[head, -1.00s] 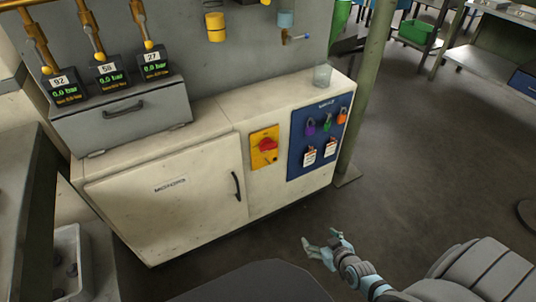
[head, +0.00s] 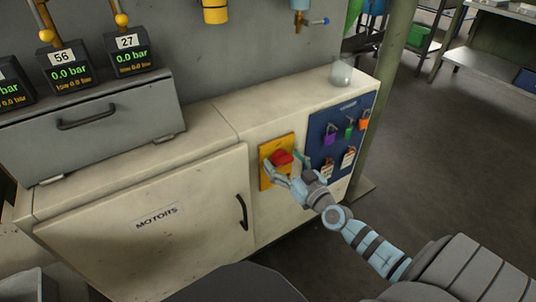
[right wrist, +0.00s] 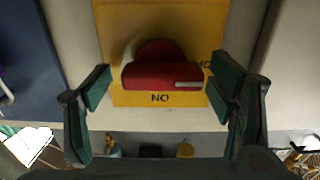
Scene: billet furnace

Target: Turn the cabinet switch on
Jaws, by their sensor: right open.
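The red switch knob (head: 281,157) sits on a yellow plate (head: 264,181) on the front of the white cabinet (head: 190,203). In the right wrist view the knob (right wrist: 162,76) is a horizontal bar with a pale mark at its right end. Black lettering reading "NO" shows below it, and other lettering at its right is partly hidden. My right gripper (head: 284,163) is open at the switch, partly covering the plate. In the right wrist view its fingers (right wrist: 158,86) stand at both sides of the knob, with gaps. My left gripper is out of view.
A blue board (head: 323,129) with several coloured padlocks is just right of the switch. The "MOTORS" door handle (head: 242,212) is at its left. A glass (head: 342,73) stands on the cabinet top. A grey box (head: 90,118) with pressure displays is at the left.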

